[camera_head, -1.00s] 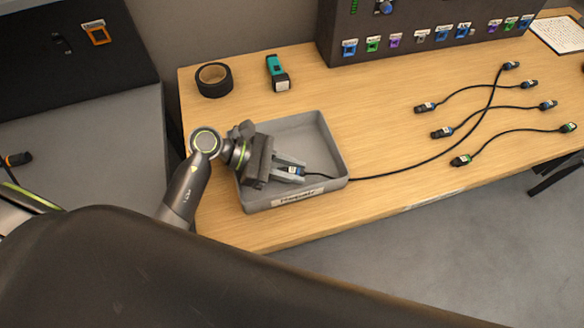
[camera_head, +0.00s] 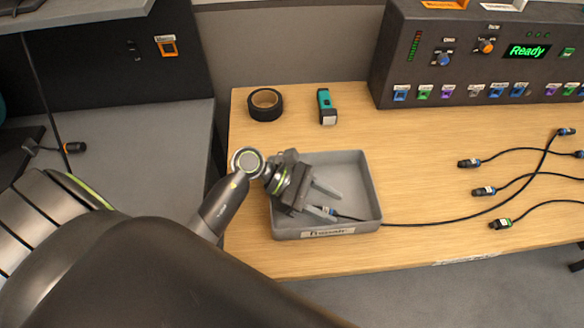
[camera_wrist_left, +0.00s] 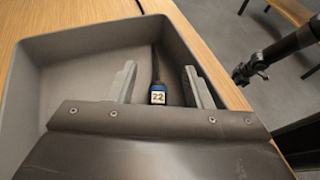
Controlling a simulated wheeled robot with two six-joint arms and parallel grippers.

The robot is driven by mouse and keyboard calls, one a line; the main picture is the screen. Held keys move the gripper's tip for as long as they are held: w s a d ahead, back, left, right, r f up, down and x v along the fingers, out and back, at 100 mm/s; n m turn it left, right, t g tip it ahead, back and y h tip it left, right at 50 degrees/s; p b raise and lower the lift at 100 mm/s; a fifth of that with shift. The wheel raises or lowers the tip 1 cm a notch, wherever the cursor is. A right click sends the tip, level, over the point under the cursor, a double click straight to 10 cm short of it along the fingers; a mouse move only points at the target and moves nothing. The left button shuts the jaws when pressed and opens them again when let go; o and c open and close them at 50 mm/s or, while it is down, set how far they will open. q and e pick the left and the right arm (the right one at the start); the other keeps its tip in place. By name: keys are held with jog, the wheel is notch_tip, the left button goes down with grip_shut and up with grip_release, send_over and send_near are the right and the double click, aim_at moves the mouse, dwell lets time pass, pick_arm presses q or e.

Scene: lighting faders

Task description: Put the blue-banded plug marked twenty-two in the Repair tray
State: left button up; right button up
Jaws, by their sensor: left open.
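The blue-banded plug (camera_head: 329,210) marked 22 lies inside the grey Repair tray (camera_head: 372,187), with its black cable running out over the tray's right side. In the left wrist view the plug (camera_wrist_left: 158,94) shows its blue band and white "22" label. My left gripper (camera_head: 333,204) is low inside the tray. Its two fingers (camera_wrist_left: 160,70) are spread on either side of the plug, with a gap on both sides, so it is open and holds nothing. The tray's front label is partly readable.
Several other cable plugs (camera_head: 484,191) lie on the table to the right. A black tape roll (camera_head: 265,104) and a teal device (camera_head: 327,106) are behind the tray. A control console (camera_head: 480,70) stands at the back right.

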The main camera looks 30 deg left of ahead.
pick_arm(q)
jog(key=shift+s+a+r+b, duration=0.15)
jog(key=shift+a+r+b, duration=0.05)
jog(key=shift+a+b, duration=0.45)
jog(key=b+v, duration=0.1)
jog(key=v, duration=0.8)
jog(key=shift+a+r+b, duration=0.1)
jog(key=shift+a+b, duration=0.05)
jog(key=shift+b, duration=0.15)
jog(key=shift+s+a+r, duration=0.15)
jog(key=shift+a+r, duration=0.2)
jog(key=shift+a, duration=0.25)
pick_arm(e)
jog(key=shift+a+f, duration=0.2)
jog(key=shift+f, duration=0.9)
